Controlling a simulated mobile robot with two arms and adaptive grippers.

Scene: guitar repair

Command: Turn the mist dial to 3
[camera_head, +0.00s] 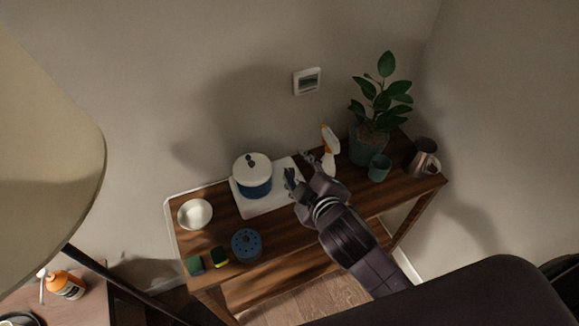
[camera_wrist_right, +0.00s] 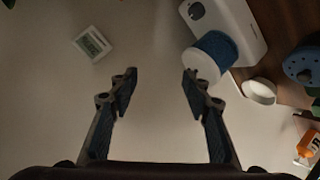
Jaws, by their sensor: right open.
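A white base (camera_head: 262,208) carries a round blue and white tank (camera_head: 253,176) with a white lid on the wooden table. In the right wrist view, the white base (camera_wrist_right: 238,20) has a small dark round knob (camera_wrist_right: 196,10), which looks like the mist dial; its markings are too small to read. In the head view, my gripper covers that end of the base. My right gripper (camera_head: 299,168) is above the base's right end, right of the tank. Its two fingers (camera_wrist_right: 160,78) are apart with nothing between them. My left gripper does not show.
A spray bottle (camera_head: 330,150) stands close right of my right gripper, with a potted plant (camera_head: 368,145), a green cup (camera_head: 379,168) and a metal pitcher (camera_head: 422,156) beyond. A white bowl (camera_head: 195,213) and blue perforated holder (camera_head: 246,245) stand left. A panel (camera_head: 307,81) hangs on the wall.

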